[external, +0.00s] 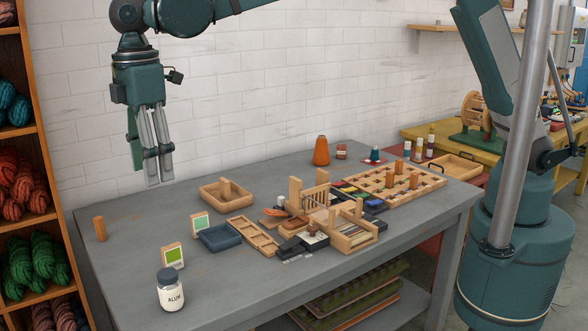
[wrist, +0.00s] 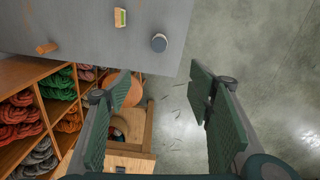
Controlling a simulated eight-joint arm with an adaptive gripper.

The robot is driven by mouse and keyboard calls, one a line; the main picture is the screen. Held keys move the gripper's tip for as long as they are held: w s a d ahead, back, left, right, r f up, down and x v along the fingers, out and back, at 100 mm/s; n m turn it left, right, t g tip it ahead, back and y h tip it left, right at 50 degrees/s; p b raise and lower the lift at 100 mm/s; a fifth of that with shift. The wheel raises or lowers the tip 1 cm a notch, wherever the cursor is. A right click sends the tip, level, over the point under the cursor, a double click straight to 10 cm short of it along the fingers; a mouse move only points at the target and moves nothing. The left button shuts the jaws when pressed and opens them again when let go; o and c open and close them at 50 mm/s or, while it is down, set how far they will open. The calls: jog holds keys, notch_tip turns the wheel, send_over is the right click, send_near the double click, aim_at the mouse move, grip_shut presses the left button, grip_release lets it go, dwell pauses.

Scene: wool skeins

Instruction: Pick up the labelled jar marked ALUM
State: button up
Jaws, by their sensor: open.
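The jar marked ALUM (external: 171,291) stands upright at the near left corner of the grey table. It has a pale body, a dark lid and a label reading ALUM. In the wrist view I see the jar (wrist: 159,43) from above, mostly its dark lid, close to the table edge. My gripper (external: 157,168) hangs in the air above the far left part of the table, well above and apart from the jar. In the wrist view the gripper (wrist: 165,85) has its fingers spread wide with nothing between them.
A green-labelled card block (external: 173,256) stands just behind the jar. A wooden peg (external: 100,229) stands at the table's left edge. Trays and wooden parts crowd the table's middle and right. A shelf of wool skeins (external: 22,180) stands at the left. The table around the jar is mostly clear.

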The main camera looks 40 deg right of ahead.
aim_at(166, 274)
notch_tip(166, 274, down, 26)
jog(key=shift+w+f, duration=0.1)
jog(key=shift+f, duration=0.1)
jog(key=shift+f, duration=1.3)
jog(key=shift+w+d+f+b, duration=0.1)
jog(key=shift+f+b, duration=0.1)
jog(key=shift+f, duration=1.1)
jog(key=shift+d+f+b, duration=0.1)
jog(key=shift+f+b, duration=0.05)
jog(key=shift+f, duration=1.1)
jog(key=c, duration=1.1)
